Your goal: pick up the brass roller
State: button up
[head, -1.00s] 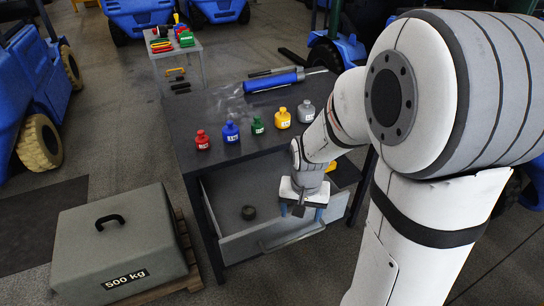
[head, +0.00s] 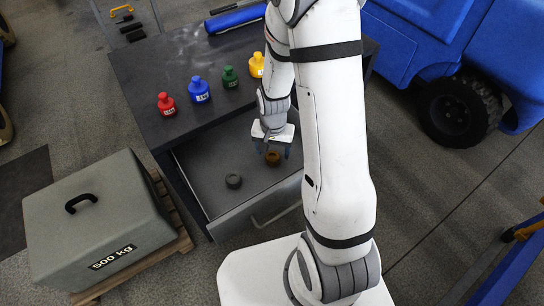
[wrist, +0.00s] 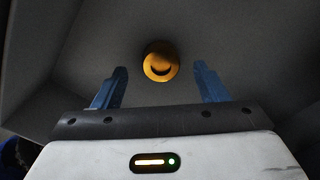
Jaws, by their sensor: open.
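The brass roller (head: 273,158) is a small brownish-gold ring-like piece on the floor of the open drawer (head: 205,183). In the wrist view the roller (wrist: 161,62) shows golden, with a dark hollow, beyond and between the fingertips. My gripper (head: 272,148) is over the drawer, just above and beside the roller in the head view. In the wrist view its two blue fingers (wrist: 161,82) are apart, with nothing between them. I cannot tell the exact height of the fingertips above the roller.
A dark grey roller (head: 234,181) lies left of the brass one in the drawer. Red (head: 166,104), blue (head: 200,90), green (head: 230,77) and yellow (head: 256,65) weights stand on the dark tabletop above. A 500 kg block (head: 90,220) sits at left. Drawer walls surround the gripper.

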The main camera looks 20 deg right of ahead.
aim_at(273, 156)
jog(key=shift+w+f, duration=0.1)
jog(key=shift+f, duration=1.55)
jog(key=shift+c, duration=0.5)
jog(key=c, duration=1.2)
